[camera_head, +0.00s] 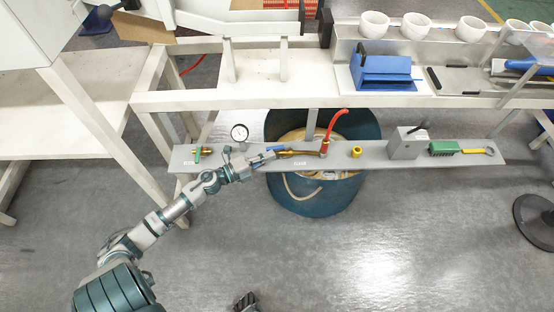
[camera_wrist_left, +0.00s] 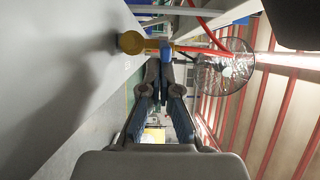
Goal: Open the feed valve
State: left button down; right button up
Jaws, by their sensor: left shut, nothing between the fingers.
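A brass pipe fitting (camera_head: 300,152) lies along the grey shelf plate. It has a small blue handle (camera_head: 278,148) at its left end and a red hose (camera_head: 336,122) at its right end. My left gripper (camera_head: 268,156) is shut and empty, its tips close to the blue handle. In the left wrist view, the shut fingertips (camera_wrist_left: 160,66) lie just below the blue piece (camera_wrist_left: 166,53), beside a round brass end (camera_wrist_left: 131,42). I cannot tell whether they touch. A dark part at the bottom edge may be my right gripper (camera_head: 246,302); its jaws are unclear.
A pressure gauge (camera_head: 239,133) and a green-handled brass valve (camera_head: 198,154) stand left on the plate (camera_head: 400,168). A blue tub (camera_head: 318,196) stands below.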

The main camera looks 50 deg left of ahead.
pick_arm(q)
jog(key=shift+w+a+r, duration=0.1)
jog(key=shift+a+r, duration=0.1)
jog(key=shift+a, duration=0.5)
jog(key=shift+w+a+r, duration=0.1)
jog(key=shift+a+r, duration=0.05)
jog(key=shift+a, duration=0.05)
jog(key=shift+s, duration=0.5)
jog(key=v, duration=0.5)
jog(key=shift+s+a+f, duration=0.1)
jog(key=shift+s+f, duration=0.25)
jog(key=shift+f, duration=0.05)
jog(key=shift+s, duration=0.45)
jog(key=shift+d+r, duration=0.15)
jog(key=shift+d, duration=0.05)
jog(key=shift+a, duration=0.15)
